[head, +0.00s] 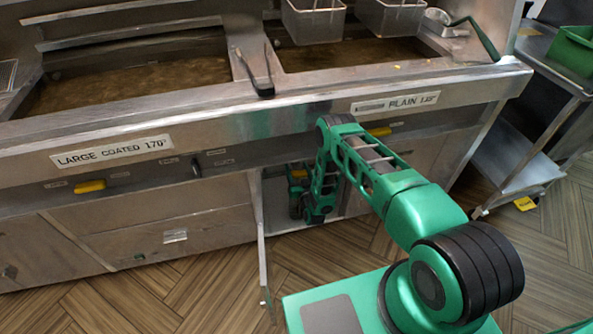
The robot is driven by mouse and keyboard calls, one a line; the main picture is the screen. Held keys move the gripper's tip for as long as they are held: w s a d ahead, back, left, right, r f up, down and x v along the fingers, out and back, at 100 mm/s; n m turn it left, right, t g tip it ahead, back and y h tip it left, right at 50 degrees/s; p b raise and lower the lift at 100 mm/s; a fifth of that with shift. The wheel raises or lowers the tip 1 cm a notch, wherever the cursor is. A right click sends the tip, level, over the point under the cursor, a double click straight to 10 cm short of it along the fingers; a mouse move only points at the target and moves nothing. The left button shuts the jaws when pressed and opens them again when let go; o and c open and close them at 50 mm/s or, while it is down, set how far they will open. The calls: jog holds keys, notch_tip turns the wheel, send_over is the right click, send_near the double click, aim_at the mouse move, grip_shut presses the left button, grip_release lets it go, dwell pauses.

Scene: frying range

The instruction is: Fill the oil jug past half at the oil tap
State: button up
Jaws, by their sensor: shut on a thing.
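My green arm bends down in front of the fryer front. Its end, my gripper (297,192), reaches into an open cupboard (277,210) under the range. The gripper is small, dark and partly covered by my wrist. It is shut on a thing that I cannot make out. A small orange patch (298,173) shows just above it; I cannot tell what it is. I cannot make out the oil jug, the oil tap or any oil level.
The cupboard's door (263,255) stands open toward me, left of my arm. Above are the left oil vat (130,75) and black tongs (258,82) on the rim. Baskets (314,20) hang at the back. A steel trolley (525,170) stands right. Floor at left is clear.

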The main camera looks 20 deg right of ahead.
aim_at(300, 177)
jog(key=m, duration=0.4)
jog(key=shift+d+m, duration=0.1)
jog(key=shift+m, duration=0.3)
dwell(0.4)
jog(key=o, duration=1.1)
jog(key=shift+c, duration=0.2)
jog(key=s, duration=0.9)
jog(key=shift+s+f, duration=0.15)
jog(key=shift+s, duration=0.75)
